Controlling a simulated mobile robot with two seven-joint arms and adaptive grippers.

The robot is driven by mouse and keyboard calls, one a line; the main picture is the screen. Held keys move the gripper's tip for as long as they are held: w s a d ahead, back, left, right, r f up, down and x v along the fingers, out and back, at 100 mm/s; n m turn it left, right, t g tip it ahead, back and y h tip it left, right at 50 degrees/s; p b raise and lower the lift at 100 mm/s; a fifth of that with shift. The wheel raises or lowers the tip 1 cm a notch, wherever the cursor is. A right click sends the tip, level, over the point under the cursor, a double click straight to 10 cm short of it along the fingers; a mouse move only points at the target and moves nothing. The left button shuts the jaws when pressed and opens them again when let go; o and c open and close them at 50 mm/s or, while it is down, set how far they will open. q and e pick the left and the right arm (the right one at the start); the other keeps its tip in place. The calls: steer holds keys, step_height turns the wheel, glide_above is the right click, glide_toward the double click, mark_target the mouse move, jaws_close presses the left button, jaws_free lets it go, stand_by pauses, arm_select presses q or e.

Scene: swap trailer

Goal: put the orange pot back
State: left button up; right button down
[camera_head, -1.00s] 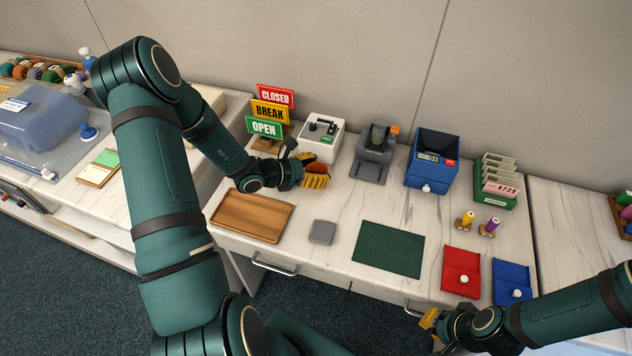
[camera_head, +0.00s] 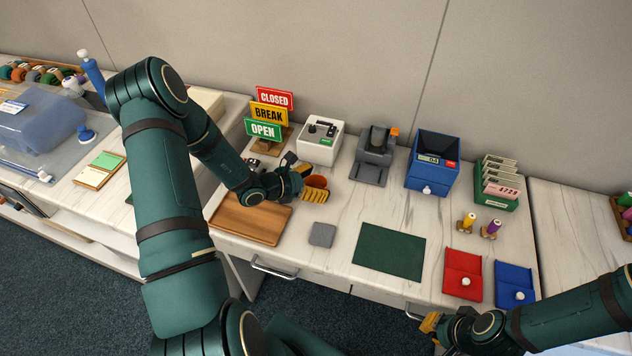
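The orange pot (camera_head: 316,182) is a small round pot with a dark opening, seen in the head view between the yellow fingers of my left gripper (camera_head: 309,184). The fingers sit on both sides of the pot and hold it, just right of the wooden tray (camera_head: 236,219) and in front of the white box. The gripper hides part of the pot, and I cannot tell whether its base touches the table. My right gripper (camera_head: 432,323) is at the table's front edge at the lower right, away from the pot. Its finger opening is not clear.
Behind stand the sign stand (camera_head: 268,128), the white box (camera_head: 320,140), a grey device (camera_head: 373,157) and a blue box (camera_head: 432,163). A grey block (camera_head: 322,235) and a green mat (camera_head: 389,251) lie in front. Red (camera_head: 462,275) and blue (camera_head: 515,285) pouches lie right.

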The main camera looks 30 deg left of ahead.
arm_select(q)
steer(key=shift+r, duration=0.25)
steer(key=p+v, duration=0.2)
steer(key=v, duration=1)
steer(key=shift+s, duration=0.1)
